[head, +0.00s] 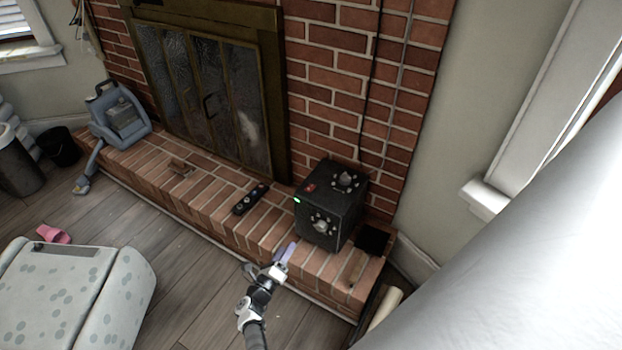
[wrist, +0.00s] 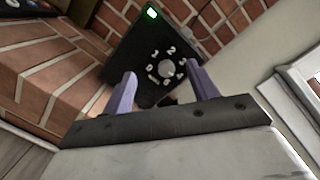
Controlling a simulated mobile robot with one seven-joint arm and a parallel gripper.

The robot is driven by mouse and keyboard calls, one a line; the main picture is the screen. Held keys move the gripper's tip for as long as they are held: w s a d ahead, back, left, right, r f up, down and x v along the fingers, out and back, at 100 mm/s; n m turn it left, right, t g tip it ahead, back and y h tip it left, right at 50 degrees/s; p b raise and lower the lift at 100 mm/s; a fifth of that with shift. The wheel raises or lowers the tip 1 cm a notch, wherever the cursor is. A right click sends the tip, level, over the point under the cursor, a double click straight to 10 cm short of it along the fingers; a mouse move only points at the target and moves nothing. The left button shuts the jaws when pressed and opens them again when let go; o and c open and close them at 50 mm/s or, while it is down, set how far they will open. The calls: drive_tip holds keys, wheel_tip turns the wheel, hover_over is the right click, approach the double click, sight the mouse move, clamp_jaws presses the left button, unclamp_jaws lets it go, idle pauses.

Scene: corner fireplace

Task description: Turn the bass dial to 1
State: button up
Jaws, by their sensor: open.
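A black speaker box (head: 336,203) stands on the brick hearth. It has one silver dial on top (head: 346,180) and one on its front face (head: 322,223). I cannot read a label telling which is the bass dial. The front dial also shows in the wrist view (wrist: 166,69), with pale numbers around it; its setting is unclear. A green light (wrist: 152,12) glows at the face's upper corner. My gripper (head: 287,252) is open and empty, in front of the box and apart from it. In the wrist view its purple fingers (wrist: 161,82) stand either side of the front dial's line of sight.
The brick hearth (head: 215,208) runs along the fireplace. A dark remote (head: 250,199) lies left of the box. A flat black object (head: 373,240) sits right of it. A blue-grey appliance (head: 120,117) stands at the far left end. A spotted pale seat (head: 65,298) is on the wooden floor.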

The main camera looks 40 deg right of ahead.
sight(320, 230)
drive_tip(key=s+d+f+m+g, duration=0.1)
drive_tip(key=s+d+f+g, duration=0.1)
drive_tip(key=s+d+f, duration=0.15)
drive_tip(key=b+x, duration=0.6)
drive_tip(key=x, duration=0.5)
drive_tip(key=shift+w, duration=0.1)
drive_tip(key=shift+w+d+r+b, duration=0.2)
drive_tip(key=shift+d+b, duration=0.15)
drive_tip(key=shift+d, duration=0.15)
drive_tip(key=c, duration=1)
